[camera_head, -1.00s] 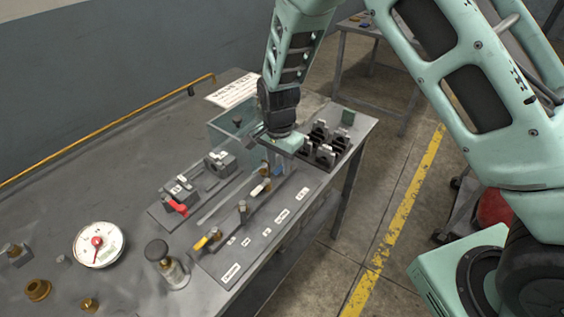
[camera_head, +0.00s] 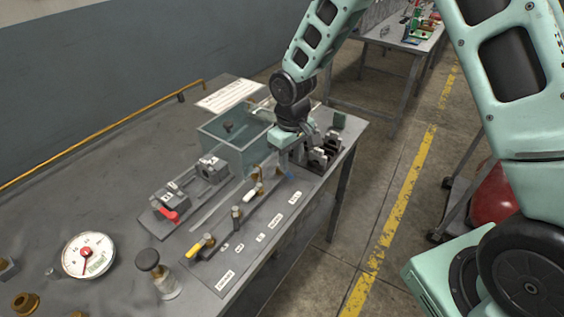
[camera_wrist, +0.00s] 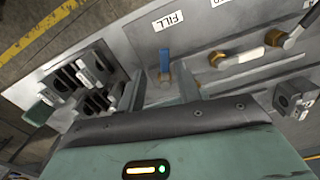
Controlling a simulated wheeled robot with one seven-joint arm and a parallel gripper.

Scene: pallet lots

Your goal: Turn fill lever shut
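The fill lever has a blue handle and a brass base. In the wrist view the blue lever (camera_wrist: 165,62) points toward the FILL label (camera_wrist: 168,20) on the grey panel (camera_wrist: 205,35). In the head view the blue lever (camera_head: 289,173) shows only in small part, next to my gripper (camera_head: 291,158). In the wrist view my gripper (camera_wrist: 160,88) is open, with its two fingers apart. The lever's brass base appears between the fingers, slightly beyond them. I see no contact with the lever.
A white-handled lever (camera_head: 254,191) and a yellow lever (camera_head: 200,246) stand along the same panel. A clear tank (camera_head: 232,150) is left of my gripper, and black clamp-like blocks (camera_head: 325,150) are at right. A red lever (camera_head: 167,213) and a gauge (camera_head: 89,255) are farther left.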

